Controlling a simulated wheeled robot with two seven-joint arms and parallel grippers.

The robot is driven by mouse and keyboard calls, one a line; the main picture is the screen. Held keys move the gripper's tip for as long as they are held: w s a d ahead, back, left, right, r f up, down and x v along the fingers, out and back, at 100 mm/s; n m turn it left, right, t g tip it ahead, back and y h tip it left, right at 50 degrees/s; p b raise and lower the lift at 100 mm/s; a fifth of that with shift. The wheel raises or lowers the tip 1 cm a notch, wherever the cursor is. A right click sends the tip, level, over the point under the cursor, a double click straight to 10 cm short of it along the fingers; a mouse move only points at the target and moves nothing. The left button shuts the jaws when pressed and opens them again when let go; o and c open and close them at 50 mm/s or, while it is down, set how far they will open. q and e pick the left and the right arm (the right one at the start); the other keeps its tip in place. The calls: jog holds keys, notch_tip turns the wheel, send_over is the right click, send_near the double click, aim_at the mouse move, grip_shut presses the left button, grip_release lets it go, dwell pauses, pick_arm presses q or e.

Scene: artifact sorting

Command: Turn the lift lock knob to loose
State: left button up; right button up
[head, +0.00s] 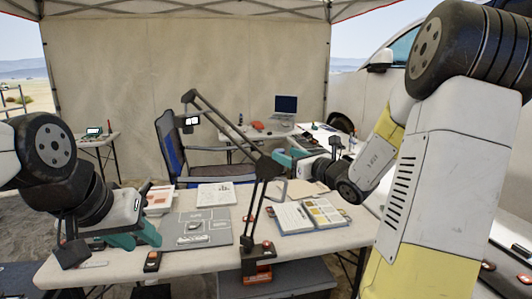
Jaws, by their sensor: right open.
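A black jointed arm stand (266,195) is clamped at the front edge of the table. Its base (256,262) has red and orange parts, and small red-topped knobs show around its lower post. I cannot tell which of these is the lift lock knob, or how it is set. My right gripper (288,160), with teal fingers, is open behind the stand's upper joint, over the far side of the table. I see nothing in it. My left gripper (145,236), also teal, is low over the table's left end. Its jaw opening is not clear from this angle.
The table (200,264) bears a grey mat (215,236), a printed sheet (216,193), an open book (295,217) and a small black device (152,261). A blue-black chair (172,140) stands behind. Side tables hold a laptop (285,104) and tools.

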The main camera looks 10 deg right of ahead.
aim_at(283, 153)
jog(key=shift+x, duration=2.2)
grip_shut()
